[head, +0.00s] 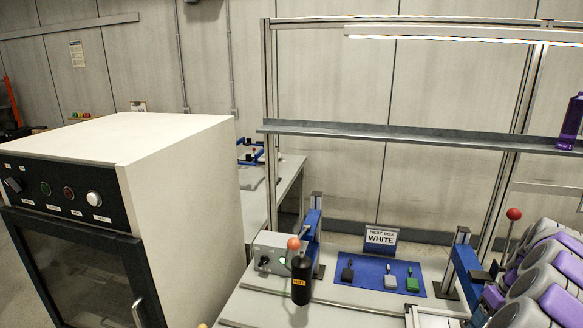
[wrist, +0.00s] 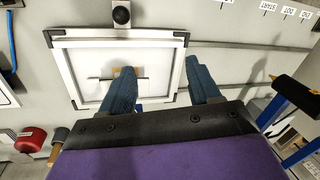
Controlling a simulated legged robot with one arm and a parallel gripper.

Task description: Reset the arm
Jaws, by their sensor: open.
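My gripper (wrist: 157,68) shows in the wrist view with its two blue fingers spread apart and nothing held between them. Beyond the fingers is a pale square panel (wrist: 84,58) in a light frame with black corners. A small tan piece sits at the panel's middle by a dark bar, partly close to the left finger. I cannot make out my gripper's fingers in the head view.
A white cabinet (head: 175,165) stands at left. The bench holds a black "HOT" object (head: 301,280), a blue mat (head: 365,268) with small tools, and a "WHITE" sign (head: 381,239). A shelf (head: 400,132) crosses above, bearing a purple bottle (head: 571,122). A red cylinder (wrist: 31,139) shows in the wrist view.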

